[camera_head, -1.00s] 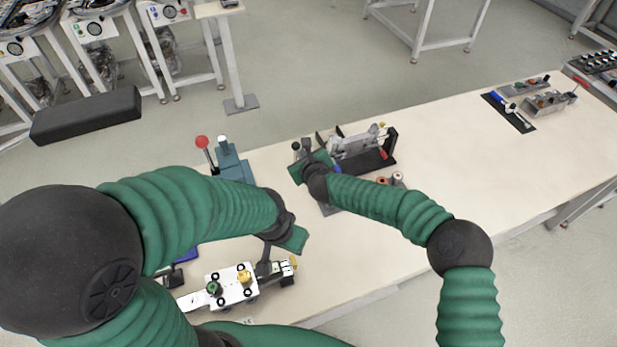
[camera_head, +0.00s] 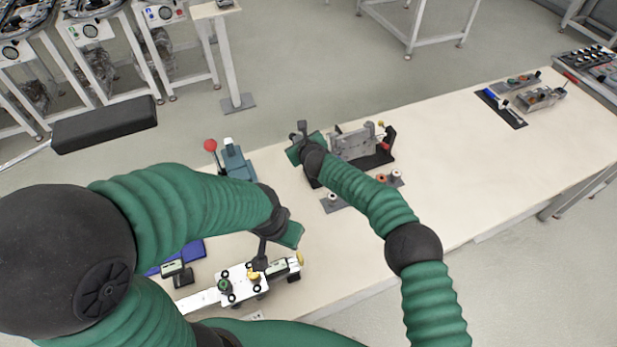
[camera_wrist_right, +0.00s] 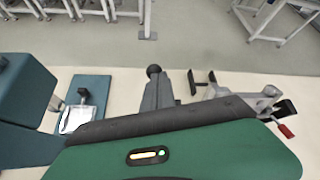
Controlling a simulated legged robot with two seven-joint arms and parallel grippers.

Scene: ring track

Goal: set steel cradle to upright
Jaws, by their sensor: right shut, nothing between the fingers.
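The steel cradle (camera_head: 355,143) is a grey metal piece on a dark base at the bench's far edge. Its exact tilt is hard to judge. Part of it shows at the right of the right wrist view (camera_wrist_right: 235,98). My right gripper (camera_head: 302,128) is at the cradle's left end, shut with nothing held; whether it touches the cradle is unclear.
A teal fixture (camera_head: 236,163) with a red-knobbed lever (camera_head: 210,146) stands left of the cradle. Small rollers on grey plates (camera_head: 382,178) lie in front of it. Blue and dark tools (camera_head: 507,107) sit at the far right. The bench between is clear.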

